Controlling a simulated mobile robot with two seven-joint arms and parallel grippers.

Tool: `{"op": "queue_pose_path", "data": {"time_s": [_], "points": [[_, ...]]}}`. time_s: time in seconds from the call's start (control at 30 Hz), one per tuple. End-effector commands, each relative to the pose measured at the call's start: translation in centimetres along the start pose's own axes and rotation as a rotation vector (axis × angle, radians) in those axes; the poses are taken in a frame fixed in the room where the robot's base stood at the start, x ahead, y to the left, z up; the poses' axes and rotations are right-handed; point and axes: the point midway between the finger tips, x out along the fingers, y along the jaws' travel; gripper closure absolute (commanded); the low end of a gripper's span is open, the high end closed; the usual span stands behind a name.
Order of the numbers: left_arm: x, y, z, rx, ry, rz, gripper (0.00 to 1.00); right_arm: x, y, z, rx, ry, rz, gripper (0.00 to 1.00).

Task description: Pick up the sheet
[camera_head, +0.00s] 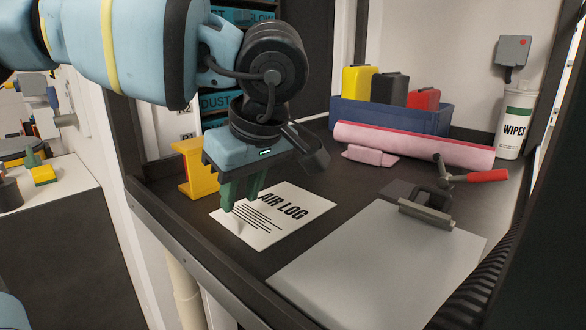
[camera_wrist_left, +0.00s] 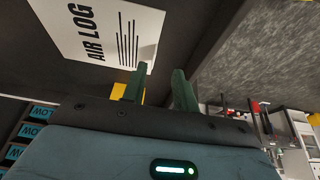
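The sheet (camera_head: 283,227) is white, headed "AIR LOG" with printed lines, and lies on the dark bench top near its front left edge. It also shows at the upper left of the left wrist view (camera_wrist_left: 88,38). My left gripper (camera_head: 240,204) points down over the left part of the sheet, its green fingers hiding some of it. In the left wrist view the fingers (camera_wrist_left: 161,70) stand apart with a clear gap and nothing visibly between them. One finger overlaps the sheet's edge there; I cannot tell whether it touches. My right gripper is not in view.
A grey clipboard (camera_head: 375,270) lies right of the sheet. A yellow stand (camera_head: 200,170) is close behind my left gripper. Farther back are a pink roll (camera_head: 410,145), a blue bin (camera_head: 390,118), a red-handled tool (camera_head: 475,176) and a wipes tub (camera_head: 515,120).

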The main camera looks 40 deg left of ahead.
Motion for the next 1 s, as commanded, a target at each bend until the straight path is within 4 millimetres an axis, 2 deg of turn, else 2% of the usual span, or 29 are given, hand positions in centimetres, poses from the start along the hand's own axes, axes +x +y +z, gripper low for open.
{"op": "queue_pose_path", "data": {"time_s": [0.1,0.27,0.63,0.93,1.0], "points": [[1.0,0.0,0.0,0.0,-0.002,0.0,0.71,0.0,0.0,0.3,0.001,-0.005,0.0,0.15],[1.4,0.0,-0.1,0.0,-0.002,0.0,0.71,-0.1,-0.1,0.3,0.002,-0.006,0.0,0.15],[5.9,-0.1,-0.5,0.001,-0.001,0.0,0.71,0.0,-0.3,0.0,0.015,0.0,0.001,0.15],[6.3,-0.1,-0.5,-0.001,-0.001,0.001,0.71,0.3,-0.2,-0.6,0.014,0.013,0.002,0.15],[6.3,-0.1,-0.5,-0.001,-0.001,0.001,0.8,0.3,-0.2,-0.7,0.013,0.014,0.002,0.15]]}}
